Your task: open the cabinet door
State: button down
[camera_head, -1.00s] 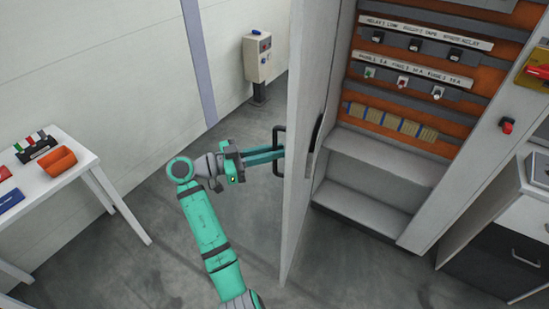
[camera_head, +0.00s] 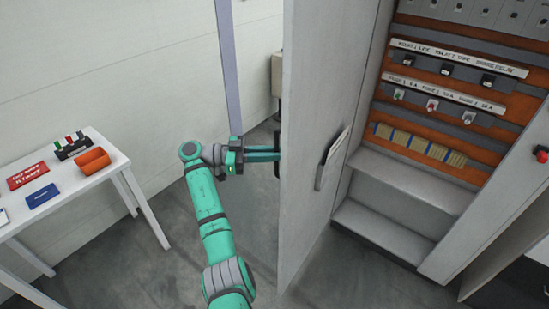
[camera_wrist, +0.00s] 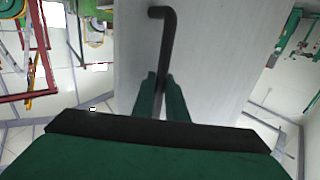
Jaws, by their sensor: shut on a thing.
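The cabinet door (camera_head: 312,120) stands wide open, swung out to the left of the cabinet (camera_head: 440,245). Its inner side, with a grey latch plate (camera_head: 332,158), partly shows in the head view. My gripper (camera_head: 276,154) is at the door's outer face, shut on the dark bar handle. In the wrist view the black handle (camera_wrist: 166,50) runs down between the two green fingers of my gripper (camera_wrist: 161,88), against the pale door panel (camera_wrist: 215,50).
Inside the cabinet are relay rows, a terminal strip (camera_head: 418,145) and grey steps. A control box is mostly hidden behind the door. Grey floor is clear between table and door.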

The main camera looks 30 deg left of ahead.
jog(key=shift+w+a, duration=0.2)
jog(key=shift+w, duration=0.15)
jog(key=shift+g, duration=0.3)
jog(key=c, duration=1.8)
grip_release()
jog(key=shift+w, duration=0.15)
jog(key=shift+o, duration=0.2)
jog(key=shift+s+a, duration=0.15)
jog(key=shift+s, duration=0.1)
jog(key=v, duration=1.1)
jog(key=shift+f, duration=0.25)
